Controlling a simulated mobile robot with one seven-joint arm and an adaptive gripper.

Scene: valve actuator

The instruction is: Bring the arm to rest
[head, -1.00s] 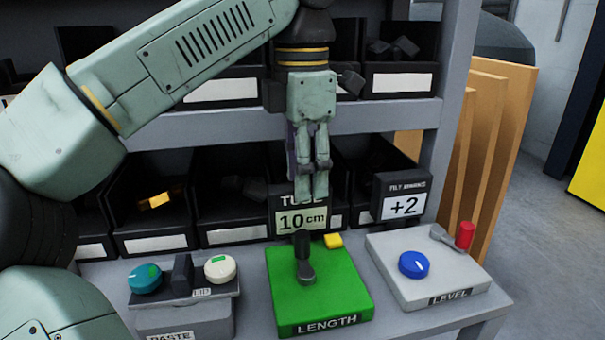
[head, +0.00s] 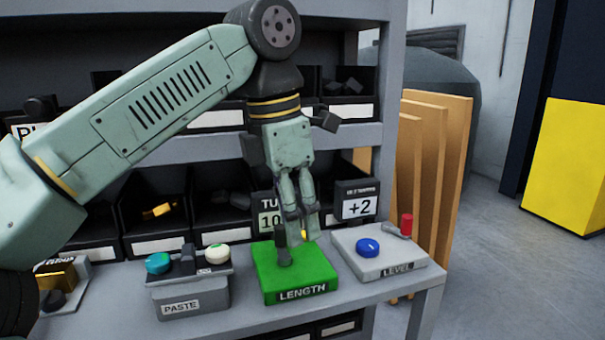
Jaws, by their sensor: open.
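My gripper (head: 303,238) points down over the back right part of the green LENGTH box (head: 296,272). Its fingers are open and I see nothing between them. The box's dark lever (head: 282,245) stands just left of the fingertips; I cannot tell whether they touch. The fingers partly hide the TUBE sign (head: 267,220) and the yellow piece (head: 303,233) behind. My arm reaches in from the left.
The grey LEVEL box (head: 378,257) with a blue knob (head: 367,248) and red-tipped lever (head: 406,224) stands at right. The PASTE box (head: 187,298) stands at left. Bins (head: 155,215) fill the shelves behind. Boards (head: 440,150) lean right; open floor lies beyond.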

